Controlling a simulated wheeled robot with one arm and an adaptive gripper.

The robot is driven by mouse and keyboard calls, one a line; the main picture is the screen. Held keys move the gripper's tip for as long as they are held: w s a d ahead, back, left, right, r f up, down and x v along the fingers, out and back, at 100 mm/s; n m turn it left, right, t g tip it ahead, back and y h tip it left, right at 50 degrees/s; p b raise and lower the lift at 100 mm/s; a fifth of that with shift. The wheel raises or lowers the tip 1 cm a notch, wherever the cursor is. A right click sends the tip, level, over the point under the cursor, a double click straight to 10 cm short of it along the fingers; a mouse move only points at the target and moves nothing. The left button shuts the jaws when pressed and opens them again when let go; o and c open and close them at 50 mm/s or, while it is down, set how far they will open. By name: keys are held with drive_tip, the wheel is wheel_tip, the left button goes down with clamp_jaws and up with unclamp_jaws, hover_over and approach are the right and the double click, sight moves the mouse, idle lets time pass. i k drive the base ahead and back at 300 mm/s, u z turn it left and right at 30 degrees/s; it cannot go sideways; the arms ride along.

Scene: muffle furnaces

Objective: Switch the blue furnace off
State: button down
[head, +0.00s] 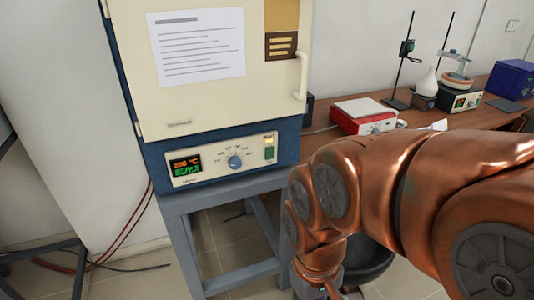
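The blue furnace (222,134) stands on a grey stand at the left, with its cream door (190,100) shut. Its front panel has a lit display (186,165) reading about 200 °C in orange, with green digits below. A blue round knob (235,162) sits in the panel's middle. A green rocker switch (269,153) is at the panel's right end; its tilt is too small to tell. My copper arm reaches in from the right and bends down at the bottom, right of the furnace and apart from the panel. My gripper is out of view below the frame.
The grey stand (182,216) holds the furnace. A wooden bench (350,108) behind my arm carries a red and white device (362,116), a flask (426,82), clamp stands and a blue box (512,78). Cables (125,232) hang at the left. The space before the panel is clear.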

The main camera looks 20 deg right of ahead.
sight(269, 151)
drive_tip(key=u, duration=1.8)
drive_tip(key=k, duration=0.55)
drive_tip(key=z, duration=0.1)
